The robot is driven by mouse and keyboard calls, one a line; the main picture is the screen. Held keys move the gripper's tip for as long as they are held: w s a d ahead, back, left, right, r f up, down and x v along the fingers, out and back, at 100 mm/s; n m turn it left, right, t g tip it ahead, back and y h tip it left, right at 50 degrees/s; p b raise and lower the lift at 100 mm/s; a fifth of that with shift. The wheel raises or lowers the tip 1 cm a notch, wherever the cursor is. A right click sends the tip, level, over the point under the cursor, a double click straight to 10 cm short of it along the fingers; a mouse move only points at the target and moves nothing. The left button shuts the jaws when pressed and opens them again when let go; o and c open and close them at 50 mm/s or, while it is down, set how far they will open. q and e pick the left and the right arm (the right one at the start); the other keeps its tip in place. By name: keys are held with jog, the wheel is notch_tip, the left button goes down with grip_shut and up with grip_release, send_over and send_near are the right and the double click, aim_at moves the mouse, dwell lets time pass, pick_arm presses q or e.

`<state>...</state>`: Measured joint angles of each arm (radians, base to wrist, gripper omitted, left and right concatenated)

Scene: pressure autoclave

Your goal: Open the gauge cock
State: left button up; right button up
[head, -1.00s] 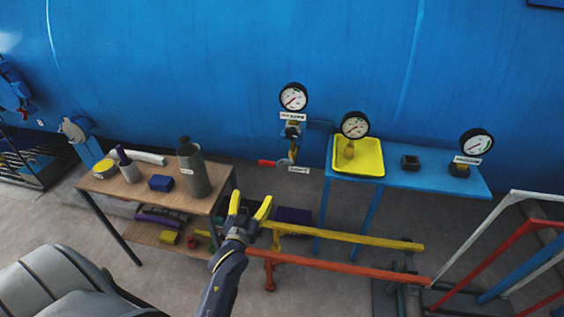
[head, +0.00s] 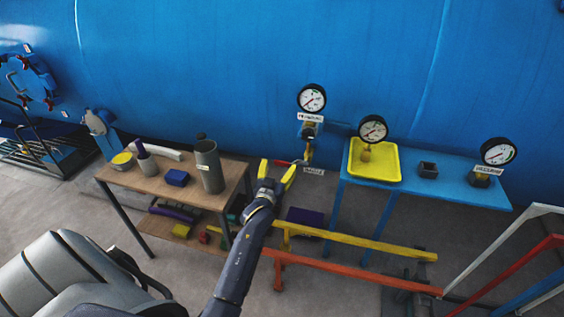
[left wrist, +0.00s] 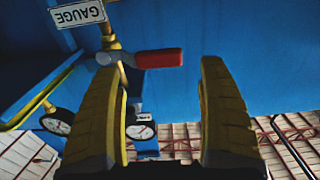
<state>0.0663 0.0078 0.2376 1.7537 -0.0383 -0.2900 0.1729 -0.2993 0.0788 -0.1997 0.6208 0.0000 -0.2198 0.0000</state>
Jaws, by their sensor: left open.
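The gauge cock has a red lever handle (head: 284,162) pointing left, roughly level, from a brass pipe (head: 309,150) under the wall pressure gauge (head: 312,98). A white tag (head: 314,171) hangs beside it. My left gripper (head: 276,173) is open, its yellow fingertips just below and around the handle's height. In the left wrist view, the red handle (left wrist: 159,57) lies across the gap between the open yellow fingers (left wrist: 164,75), near the tips. I cannot tell whether they touch it. The tag there reads GAUGE (left wrist: 78,13), upside down. My right gripper is not in view.
A blue table (head: 450,188) at right holds a yellow tray (head: 383,172) with a gauge, a small dark block and another gauge (head: 498,152). A wooden shelf table (head: 150,184) with bottles stands left. Yellow and red rails (head: 360,243) run below.

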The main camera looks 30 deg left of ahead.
aim_at(282, 161)
pick_arm(q)
jog(key=shift+x, duration=1.95)
jog(key=shift+c, duration=0.5)
jog(key=shift+r, duration=0.1)
jog(key=c, duration=1.5)
